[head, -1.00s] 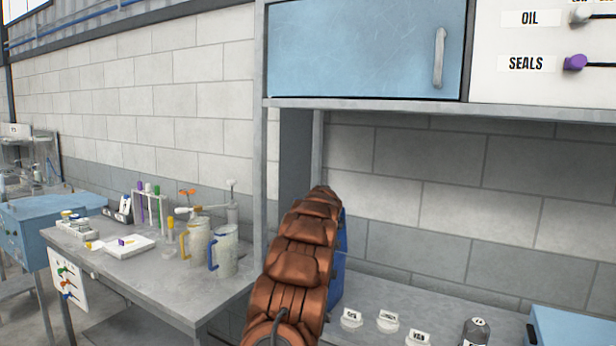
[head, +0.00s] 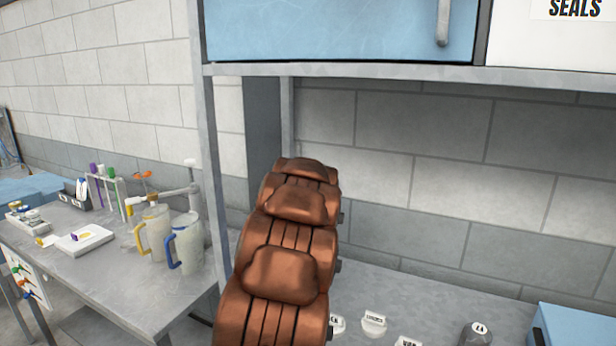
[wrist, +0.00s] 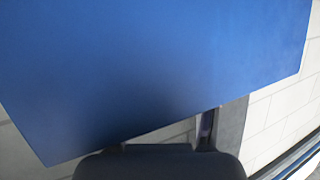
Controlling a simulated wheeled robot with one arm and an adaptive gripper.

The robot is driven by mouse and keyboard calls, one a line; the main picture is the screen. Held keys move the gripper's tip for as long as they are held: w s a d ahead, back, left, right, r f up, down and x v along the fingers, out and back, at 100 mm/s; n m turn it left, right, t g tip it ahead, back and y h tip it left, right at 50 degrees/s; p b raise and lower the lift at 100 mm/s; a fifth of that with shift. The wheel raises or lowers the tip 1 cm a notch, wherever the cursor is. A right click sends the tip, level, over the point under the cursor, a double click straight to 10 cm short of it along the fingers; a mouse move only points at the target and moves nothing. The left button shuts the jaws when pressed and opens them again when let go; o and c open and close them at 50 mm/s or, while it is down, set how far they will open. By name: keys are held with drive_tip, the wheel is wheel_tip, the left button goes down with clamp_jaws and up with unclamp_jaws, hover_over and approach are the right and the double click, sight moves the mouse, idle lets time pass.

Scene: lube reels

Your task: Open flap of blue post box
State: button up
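A large plain blue surface (wrist: 160,70), which looks like a side of the blue post box, fills most of the wrist view at close range. Its lower edge runs at a slant. No flap can be made out on it. The dark rounded body of my gripper (wrist: 160,163) shows at the bottom of the wrist view, just below that edge. Its fingers cannot be made out, and I cannot tell if it touches the blue surface. In the head view my copper-coloured arm hides both the gripper and the blue box.
A blue cabinet (head: 340,28) hangs above the workbench (head: 400,300). Small labelled caps, a dark bottle (head: 476,334) and a blue case (head: 575,330) stand at the front right. A side table (head: 130,275) on the left carries jugs, tubes and a white tray.

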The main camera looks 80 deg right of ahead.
drive_tip(key=shift+w+a+r, duration=0.25)
drive_tip(key=shift+a+r, duration=0.1)
drive_tip(key=shift+a, duration=0.25)
drive_tip(key=v, duration=1.2)
drive_tip(key=shift+d, duration=0.1)
idle(0.4)
